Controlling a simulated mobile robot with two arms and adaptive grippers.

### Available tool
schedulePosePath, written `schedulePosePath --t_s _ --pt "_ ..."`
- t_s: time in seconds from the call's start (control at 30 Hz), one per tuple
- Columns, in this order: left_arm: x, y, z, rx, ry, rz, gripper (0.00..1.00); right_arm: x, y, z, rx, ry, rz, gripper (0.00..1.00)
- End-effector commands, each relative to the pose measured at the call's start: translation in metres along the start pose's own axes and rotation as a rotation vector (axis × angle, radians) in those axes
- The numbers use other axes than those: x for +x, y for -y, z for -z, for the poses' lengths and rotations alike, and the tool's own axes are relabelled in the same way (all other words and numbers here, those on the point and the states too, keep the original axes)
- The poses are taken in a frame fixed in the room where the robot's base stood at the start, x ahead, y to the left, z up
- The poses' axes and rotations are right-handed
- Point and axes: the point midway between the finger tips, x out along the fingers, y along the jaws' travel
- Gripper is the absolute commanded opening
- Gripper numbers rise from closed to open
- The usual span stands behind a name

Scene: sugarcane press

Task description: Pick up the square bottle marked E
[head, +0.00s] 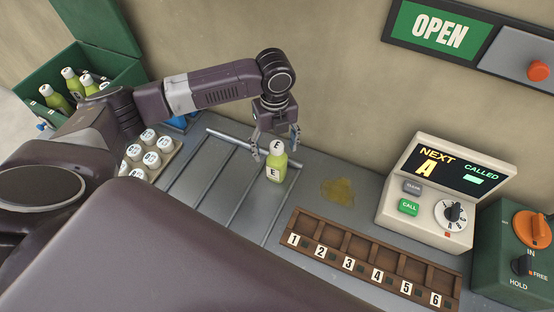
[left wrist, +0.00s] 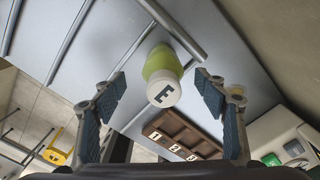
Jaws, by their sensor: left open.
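The square bottle marked E (head: 276,163) stands upright on the grey counter, at the right end of the metal rails. It has green contents, a white label and a white cap with an E. In the left wrist view its cap (left wrist: 163,92) faces the camera, between the two fingers and apart from both. My left gripper (head: 274,142) is open and empty, pointing down just above and behind the bottle. In the left wrist view the open left gripper (left wrist: 166,92) shows a finger on each side. My right gripper is not in view.
A brown numbered rack (head: 370,262) lies in front, its slots empty. A tray of white-capped items (head: 150,158) and a green crate of bottles (head: 120,68) are left. A call console (head: 440,190) and green box (head: 515,255) stand right. A yellowish puddle (head: 339,191) lies right of the bottle.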

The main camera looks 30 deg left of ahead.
Motion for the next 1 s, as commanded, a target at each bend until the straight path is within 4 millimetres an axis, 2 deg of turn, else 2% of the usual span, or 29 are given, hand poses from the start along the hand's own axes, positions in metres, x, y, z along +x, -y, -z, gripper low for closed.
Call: schedulePosePath --t_s 0.27,0.4,0.7,1.0 --pt "0.035 0.003 0.003 -0.001 -0.002 -0.004 0.66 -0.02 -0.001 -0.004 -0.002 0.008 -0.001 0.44" --pt "0.054 0.004 0.002 -0.002 0.0 -0.001 0.66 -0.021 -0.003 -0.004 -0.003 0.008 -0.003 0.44" --pt "0.059 0.004 0.002 0.0 0.002 0.001 0.65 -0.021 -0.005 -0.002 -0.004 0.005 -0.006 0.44" --pt "0.058 0.004 0.002 -0.001 0.002 0.001 0.32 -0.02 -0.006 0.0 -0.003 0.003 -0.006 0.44"
